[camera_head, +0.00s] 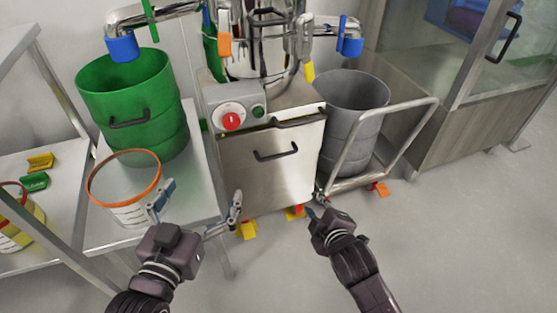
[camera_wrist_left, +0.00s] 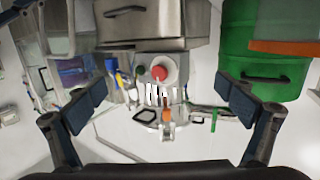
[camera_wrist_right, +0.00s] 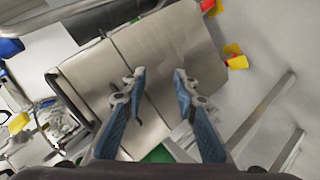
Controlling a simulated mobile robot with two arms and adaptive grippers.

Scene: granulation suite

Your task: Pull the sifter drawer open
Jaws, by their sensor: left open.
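The sifter (camera_head: 285,45) is a steel machine on a cabinet, with a control box (camera_head: 237,108) bearing a red button. Below it a plain steel front (camera_head: 268,180) carries a dark bar handle (camera_head: 277,152); a second dark handle (camera_head: 300,119) is at its top edge. The front looks closed. My left gripper (camera_head: 203,196) is wide open and empty, left of and lower than the handle, near the side table. It is also wide open in the left wrist view (camera_wrist_left: 160,96). My right gripper (camera_head: 318,212) is low at the front's right, its fingers apart and empty in the right wrist view (camera_wrist_right: 160,76).
A green drum (camera_head: 135,105) and an orange-rimmed tub (camera_head: 122,205) stand on a steel side table (camera_head: 190,195) at left. A grey drum (camera_head: 350,110) on a trolley (camera_head: 412,125) stands at right. The floor in front is clear.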

